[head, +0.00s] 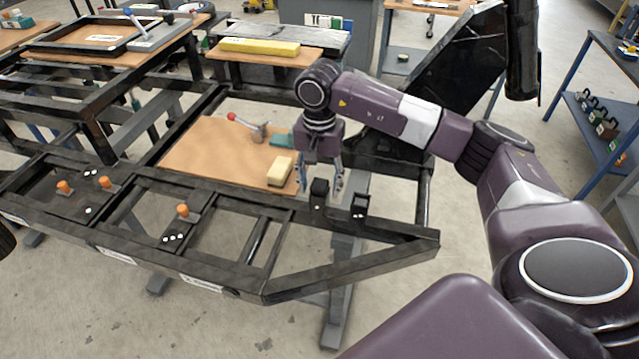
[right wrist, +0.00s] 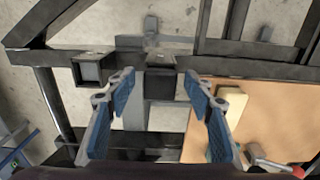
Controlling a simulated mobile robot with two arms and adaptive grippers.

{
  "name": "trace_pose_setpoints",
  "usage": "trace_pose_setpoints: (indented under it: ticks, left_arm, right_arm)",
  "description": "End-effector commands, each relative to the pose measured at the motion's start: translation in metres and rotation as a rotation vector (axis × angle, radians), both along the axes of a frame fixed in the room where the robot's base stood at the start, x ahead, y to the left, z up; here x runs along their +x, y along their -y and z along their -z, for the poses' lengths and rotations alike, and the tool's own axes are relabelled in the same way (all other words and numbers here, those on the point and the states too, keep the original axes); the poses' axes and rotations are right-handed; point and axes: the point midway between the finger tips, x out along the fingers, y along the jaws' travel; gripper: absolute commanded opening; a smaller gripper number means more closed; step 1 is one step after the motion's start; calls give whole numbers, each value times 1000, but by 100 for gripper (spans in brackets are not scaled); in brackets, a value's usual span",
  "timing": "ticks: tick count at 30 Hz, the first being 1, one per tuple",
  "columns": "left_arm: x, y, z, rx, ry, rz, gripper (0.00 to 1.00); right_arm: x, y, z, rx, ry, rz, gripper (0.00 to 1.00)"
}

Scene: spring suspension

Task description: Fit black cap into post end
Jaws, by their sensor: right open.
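Two short dark square posts stand on the front rail of the black frame. The right-hand post (head: 359,205) shows a hollow, greyish end at the left of the right wrist view (right wrist: 90,68). The other post (head: 319,192) has a solid dark top, as if the black cap (right wrist: 160,86) is on it; cap and post are hard to tell apart, and how deep it sits is unclear. My right gripper (head: 322,183) is open, pointing down, its blue-padded fingers (right wrist: 158,78) either side of this dark top with gaps. My left gripper is not in view.
A wooden board (head: 210,155) behind the posts carries a pale yellow block (head: 280,171) and a red-knobbed tool (head: 245,124). Orange knobs (head: 105,182) stand on the frame at left. A black slanted panel (head: 440,75) rises behind my right arm.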

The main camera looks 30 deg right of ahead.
Motion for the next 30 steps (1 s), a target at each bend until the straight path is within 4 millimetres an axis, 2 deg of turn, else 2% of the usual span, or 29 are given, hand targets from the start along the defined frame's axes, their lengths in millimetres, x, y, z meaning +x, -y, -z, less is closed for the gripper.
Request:
trace_pose_setpoints:
  ticks: [5, 15, 19, 24, 30]
  left_arm:
    - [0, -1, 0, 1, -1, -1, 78]
    - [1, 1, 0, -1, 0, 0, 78]
    - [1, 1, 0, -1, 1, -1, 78]
    - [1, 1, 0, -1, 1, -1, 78]
    - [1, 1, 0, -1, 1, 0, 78]
  right_arm:
    - [2, 0, -15, 2, 5, 0, 48]
    - [2, 0, -85, 0, 5, 0, 48]
    - [2, 0, -105, 1, 3, 0, 48]
    - [1, 0, -118, 0, 0, 0, 48]
    - [1, 0, -120, 1, -1, 0, 48]
